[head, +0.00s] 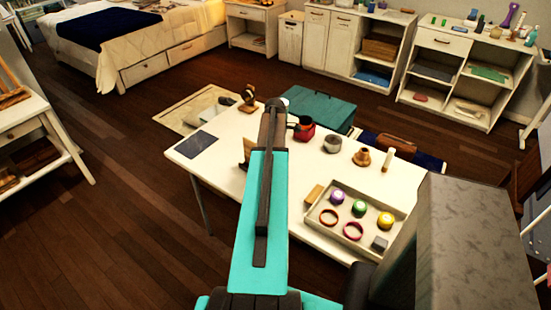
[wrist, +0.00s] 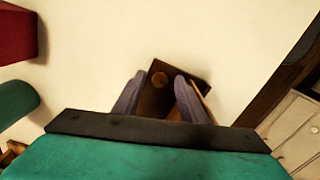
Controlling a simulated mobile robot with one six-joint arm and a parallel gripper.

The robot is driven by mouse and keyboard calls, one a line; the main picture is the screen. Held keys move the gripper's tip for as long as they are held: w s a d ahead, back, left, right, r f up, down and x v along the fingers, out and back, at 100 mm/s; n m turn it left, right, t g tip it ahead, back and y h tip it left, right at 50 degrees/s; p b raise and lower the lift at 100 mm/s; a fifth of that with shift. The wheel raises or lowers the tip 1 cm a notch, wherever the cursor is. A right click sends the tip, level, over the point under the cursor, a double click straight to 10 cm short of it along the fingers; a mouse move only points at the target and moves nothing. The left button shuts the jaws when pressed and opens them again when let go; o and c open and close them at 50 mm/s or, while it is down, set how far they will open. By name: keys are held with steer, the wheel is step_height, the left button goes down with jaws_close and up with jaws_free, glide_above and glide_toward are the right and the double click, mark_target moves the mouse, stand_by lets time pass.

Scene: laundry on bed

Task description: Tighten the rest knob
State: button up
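In the wrist view a dark brown wooden piece (wrist: 150,100) stands below my gripper (wrist: 160,80). A lighter wooden strip (wrist: 201,98) shows beside the right finger. In the head view a light wooden piece (head: 246,150) on the white table (head: 225,155) is partly hidden behind my arm. The knob cannot be made out there.
On the table are a dark flat pad (head: 196,144), a red pot (head: 304,130), a grey jar (head: 332,144), a wooden knobbed object (head: 362,157) and a tray (head: 330,229) of colored lids and rings. A teal chest (head: 325,109) stands behind. Shelves line the far wall.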

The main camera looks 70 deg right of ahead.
steer(key=shift+c, duration=0.2)
jaws_close()
steer(key=shift+d, duration=0.25)
steer(key=shift+a, duration=0.3)
steer(key=shift+m, duration=0.3)
